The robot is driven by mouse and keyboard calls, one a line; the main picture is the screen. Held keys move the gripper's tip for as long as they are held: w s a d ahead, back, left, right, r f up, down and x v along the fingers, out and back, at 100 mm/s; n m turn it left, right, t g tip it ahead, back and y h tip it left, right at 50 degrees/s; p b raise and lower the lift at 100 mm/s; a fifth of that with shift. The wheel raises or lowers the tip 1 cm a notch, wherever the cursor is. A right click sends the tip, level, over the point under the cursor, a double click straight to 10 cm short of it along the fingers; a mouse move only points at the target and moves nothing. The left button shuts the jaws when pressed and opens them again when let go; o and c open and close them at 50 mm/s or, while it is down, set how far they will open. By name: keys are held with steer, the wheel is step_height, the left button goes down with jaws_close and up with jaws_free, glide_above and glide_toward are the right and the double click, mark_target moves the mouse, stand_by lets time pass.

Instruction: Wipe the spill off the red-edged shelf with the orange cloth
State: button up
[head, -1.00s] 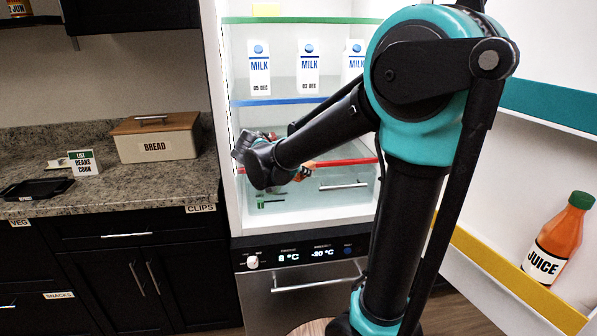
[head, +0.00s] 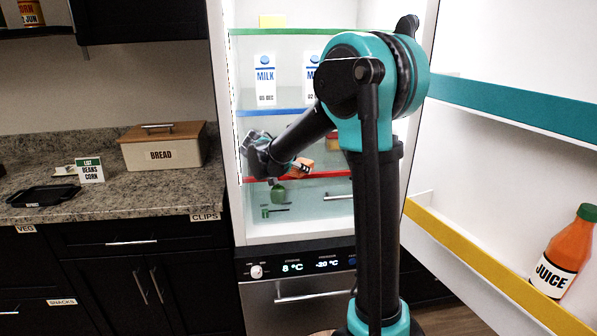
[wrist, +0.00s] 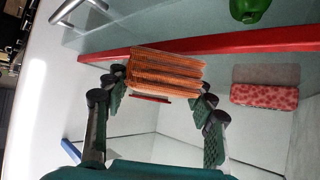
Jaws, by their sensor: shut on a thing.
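The orange cloth (wrist: 166,72), a folded ribbed block, is held between the two fingers of my gripper (wrist: 163,88) in the wrist view. In the head view the cloth (head: 304,163) shows as a small orange patch at the end of my gripper (head: 290,168), by the red-edged shelf (head: 318,175) inside the fridge. In the wrist view the shelf's red edge (wrist: 235,42) runs close behind the cloth; I cannot tell whether they touch. I cannot make out the spill. My arm hides the right part of the shelf in the head view.
A red speckled packet (wrist: 264,96) is right of the cloth in the wrist view. A green item (head: 278,194) is below the red edge. Milk cartons (head: 265,80) stand above. The open door with the juice bottle (head: 565,252) is at right.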

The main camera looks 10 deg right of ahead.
steer(key=shift+w+f, duration=0.25)
steer(key=shift+w, duration=1.65)
steer(key=shift+w+f, duration=0.2)
steer(key=shift+w, duration=1.65)
steer(key=shift+f, duration=0.75)
steer(key=shift+d+r, duration=0.1)
steer(key=shift+d, duration=1.9)
steer(key=shift+a, duration=0.1)
steer(key=shift+s+a+f, duration=0.1)
steer(key=shift+a+f, duration=0.1)
steer(key=shift+a, duration=0.8)
steer(key=shift+a+f, duration=0.15)
steer(key=shift+a, duration=0.85)
